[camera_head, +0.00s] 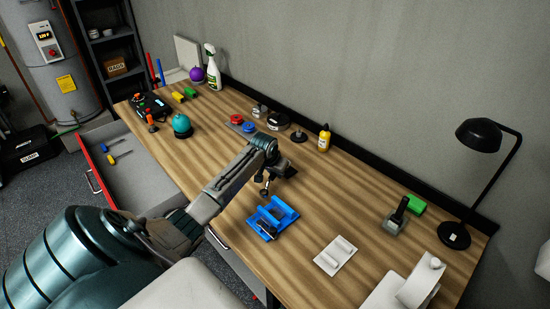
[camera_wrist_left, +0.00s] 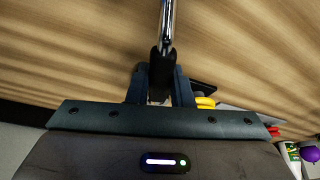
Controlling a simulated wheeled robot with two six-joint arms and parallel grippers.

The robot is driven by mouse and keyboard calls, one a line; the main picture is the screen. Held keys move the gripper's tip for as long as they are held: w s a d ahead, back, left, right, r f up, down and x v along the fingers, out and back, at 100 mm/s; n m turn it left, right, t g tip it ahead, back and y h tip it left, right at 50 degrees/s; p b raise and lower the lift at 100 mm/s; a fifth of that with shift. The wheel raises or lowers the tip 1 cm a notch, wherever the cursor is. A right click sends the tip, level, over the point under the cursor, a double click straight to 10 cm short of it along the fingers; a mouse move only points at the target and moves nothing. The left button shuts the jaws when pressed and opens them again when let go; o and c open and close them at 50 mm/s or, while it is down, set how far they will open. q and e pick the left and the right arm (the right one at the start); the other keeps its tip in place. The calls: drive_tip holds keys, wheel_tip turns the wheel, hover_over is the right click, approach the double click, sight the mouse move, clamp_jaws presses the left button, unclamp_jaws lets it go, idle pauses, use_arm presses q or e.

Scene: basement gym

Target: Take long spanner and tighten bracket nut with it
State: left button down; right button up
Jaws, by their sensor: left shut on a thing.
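My left gripper (camera_head: 272,180) is above the middle of the bench, just behind the blue holder. In the left wrist view the left gripper (camera_wrist_left: 160,90) is shut on the black grip of a chrome-shafted tool, which I take to be the long spanner (camera_wrist_left: 166,30). Its far end runs out of that view. In the head view the tool is small and mostly hidden by the gripper. The blue holder (camera_head: 284,208) lies below, with a dark object in its front. I cannot clearly make out the bracket nut.
A white plate (camera_head: 336,255) lies right of the holder. A grey and black tool (camera_head: 396,217), green block (camera_head: 415,203) and lamp (camera_head: 480,135) stand farther right. A yellow bottle (camera_head: 324,138) stands at the back. An open drawer (camera_head: 135,178) juts out front left.

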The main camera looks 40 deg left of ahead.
use_arm(q)
drive_tip(key=shift+f+b, duration=0.4)
drive_tip(key=shift+f, duration=0.65)
idle(0.6)
idle(0.4)
drive_tip(key=shift+a+m, duration=0.4)
drive_tip(key=shift+m, duration=0.1)
drive_tip(key=shift+s+a+m+h, duration=0.15)
drive_tip(key=shift+a+m+h, duration=0.5)
drive_tip(key=shift+m, duration=0.25)
drive_tip(key=shift+a+b, duration=0.1)
drive_tip(key=shift+b, duration=0.2)
